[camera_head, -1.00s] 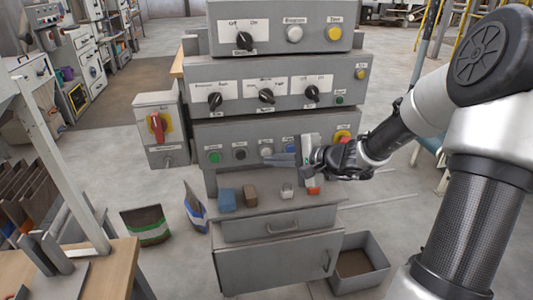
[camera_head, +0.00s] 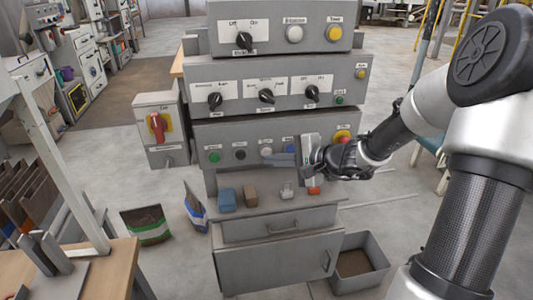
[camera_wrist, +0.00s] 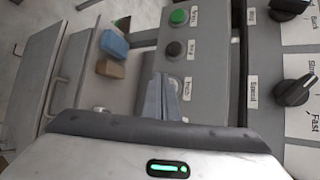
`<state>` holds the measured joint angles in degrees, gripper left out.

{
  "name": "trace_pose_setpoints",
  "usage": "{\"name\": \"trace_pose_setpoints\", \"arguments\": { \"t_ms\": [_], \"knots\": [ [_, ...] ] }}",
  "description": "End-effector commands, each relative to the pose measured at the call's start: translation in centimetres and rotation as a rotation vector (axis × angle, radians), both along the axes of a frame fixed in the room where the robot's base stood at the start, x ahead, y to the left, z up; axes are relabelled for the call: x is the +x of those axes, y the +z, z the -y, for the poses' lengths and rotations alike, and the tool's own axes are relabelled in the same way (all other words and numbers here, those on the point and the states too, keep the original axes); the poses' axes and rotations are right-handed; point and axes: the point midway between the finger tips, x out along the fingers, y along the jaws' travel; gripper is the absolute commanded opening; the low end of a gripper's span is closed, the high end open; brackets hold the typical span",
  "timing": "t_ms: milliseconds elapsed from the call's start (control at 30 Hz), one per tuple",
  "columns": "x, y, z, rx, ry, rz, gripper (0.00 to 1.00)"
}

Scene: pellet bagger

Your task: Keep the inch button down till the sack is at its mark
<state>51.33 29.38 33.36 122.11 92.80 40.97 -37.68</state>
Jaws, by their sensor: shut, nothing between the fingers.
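A row of push-buttons runs along the lowest grey panel (camera_head: 225,133): a green one (camera_head: 215,158), a black one (camera_head: 240,154), a white one (camera_head: 266,151) and a blue one (camera_head: 290,149). My gripper (camera_head: 271,160) is shut and empty, its fingertips at the white button. In the wrist view the fingers (camera_wrist: 160,84) cover that button; the label beside it is hard to read. I cannot tell whether the button is pressed. A green-banded sack (camera_head: 147,226) and a blue-banded sack (camera_head: 195,208) stand on the floor at left. I cannot make out a mark.
A red stop button (camera_head: 343,137) is on the right of the panel, partly behind my gripper. Below, a ledge holds a blue block (camera_head: 226,199) and a brown block (camera_head: 250,195). Rotary knobs (camera_head: 266,96) sit above. A red-handled switch box (camera_head: 160,130) is at left.

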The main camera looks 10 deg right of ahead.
Motion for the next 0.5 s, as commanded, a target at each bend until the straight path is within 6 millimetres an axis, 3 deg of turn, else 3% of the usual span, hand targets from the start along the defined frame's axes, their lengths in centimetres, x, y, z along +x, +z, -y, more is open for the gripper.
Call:
{"name": "trace_pose_setpoints", "arguments": {
  "t_ms": [500],
  "knots": [
    [0.87, -0.02, -0.03, 0.000, 0.001, 0.001, 0.00]
  ]
}}
